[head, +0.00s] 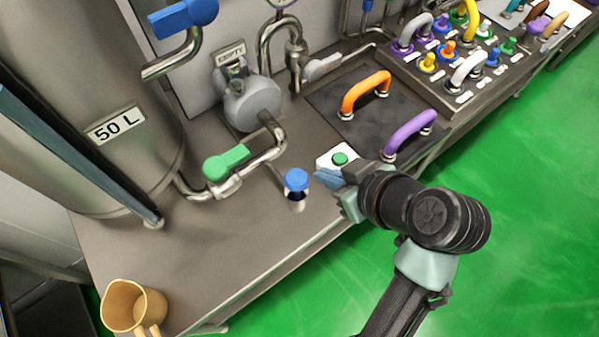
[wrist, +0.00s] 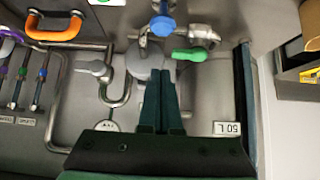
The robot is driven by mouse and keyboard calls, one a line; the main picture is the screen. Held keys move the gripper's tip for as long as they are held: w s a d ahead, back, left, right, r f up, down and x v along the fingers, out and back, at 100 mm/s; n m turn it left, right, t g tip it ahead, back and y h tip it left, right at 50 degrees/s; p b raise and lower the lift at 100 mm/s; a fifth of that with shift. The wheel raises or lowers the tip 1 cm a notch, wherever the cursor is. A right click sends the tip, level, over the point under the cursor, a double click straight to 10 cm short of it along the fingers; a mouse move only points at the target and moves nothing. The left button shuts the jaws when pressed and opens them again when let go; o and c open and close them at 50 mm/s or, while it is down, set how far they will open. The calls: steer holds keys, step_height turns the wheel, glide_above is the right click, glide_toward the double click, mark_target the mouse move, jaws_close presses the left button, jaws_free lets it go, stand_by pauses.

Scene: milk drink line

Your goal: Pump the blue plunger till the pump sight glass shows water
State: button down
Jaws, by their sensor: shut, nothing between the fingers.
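The blue plunger (head: 296,181) stands upright on the steel bench, its cap above a pale stem. It also shows near the top of the wrist view (wrist: 163,26). My gripper (head: 326,179) is shut and empty, just right of the plunger in the head view, seemingly apart from it. In the wrist view its two fingers (wrist: 159,85) lie together, pointing toward the plunger. The grey round pump (head: 252,103) stands behind the plunger, with a sign reading EMPTY (head: 231,53) above it. I cannot make out water in a sight glass.
A green-handled valve (head: 227,162) is left of the plunger, beside the 50 L tank (head: 140,70). A white box with a green button (head: 340,158) is close behind my gripper. Orange (head: 365,92) and purple (head: 410,132) handles stand farther right. A tan jug (head: 133,305) is front left.

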steer(key=p, duration=0.2)
glide_above(302, 187)
steer(key=f, duration=0.7)
steer(key=shift+w+a, duration=0.2)
steer(key=shift+w, duration=0.2)
step_height(302, 187, down, 3)
steer(key=shift+d+r+p, duration=0.1)
steer(key=shift+r+p, duration=0.1)
steer(key=shift+p, duration=0.2)
steer(key=shift+f, duration=0.7)
step_height(302, 187, down, 4)
steer(key=b, duration=0.3)
steer(key=shift+s, duration=0.2)
